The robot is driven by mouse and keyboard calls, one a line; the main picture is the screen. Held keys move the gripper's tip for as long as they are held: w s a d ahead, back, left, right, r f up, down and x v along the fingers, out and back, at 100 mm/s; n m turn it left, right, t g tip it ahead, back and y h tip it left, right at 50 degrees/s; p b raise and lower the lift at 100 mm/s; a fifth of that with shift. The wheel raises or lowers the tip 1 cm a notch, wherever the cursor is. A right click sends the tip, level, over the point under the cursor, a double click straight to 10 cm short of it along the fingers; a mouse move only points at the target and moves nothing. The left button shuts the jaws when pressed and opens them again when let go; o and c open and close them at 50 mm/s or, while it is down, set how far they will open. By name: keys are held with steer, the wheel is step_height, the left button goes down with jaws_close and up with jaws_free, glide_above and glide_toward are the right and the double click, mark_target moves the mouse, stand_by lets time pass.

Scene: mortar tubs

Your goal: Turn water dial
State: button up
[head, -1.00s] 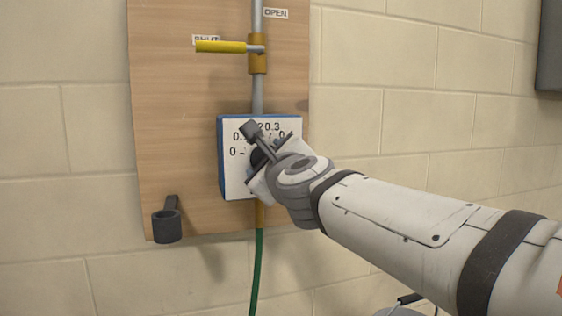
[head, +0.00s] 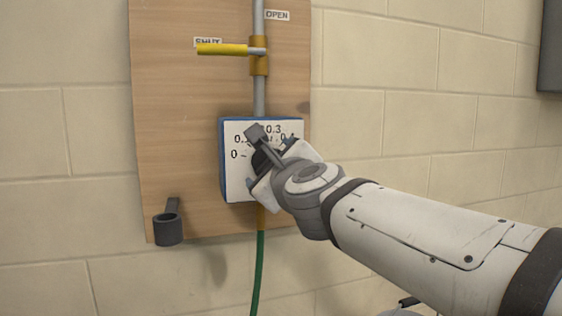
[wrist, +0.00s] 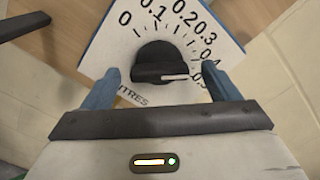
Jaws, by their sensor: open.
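The water dial is a black round knob (wrist: 160,63) with a raised grip bar and a white pointer line, on the white face of a blue-edged box (head: 223,160). The face (wrist: 112,40) is marked in litres with a scale from 0 upward. In the wrist view the pointer line lies toward the right, near the high end of the scale. My gripper (wrist: 166,88) is open, one blue finger on either side of the knob, with visible gaps to it. In the head view my gripper (head: 270,165) hides most of the knob.
A dark holder (head: 168,229) sticks out at the board's lower left. A green hose (head: 257,275) hangs below the box.

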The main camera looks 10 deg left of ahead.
steer(key=p+v, duration=0.1)
steer(key=v, duration=0.5)
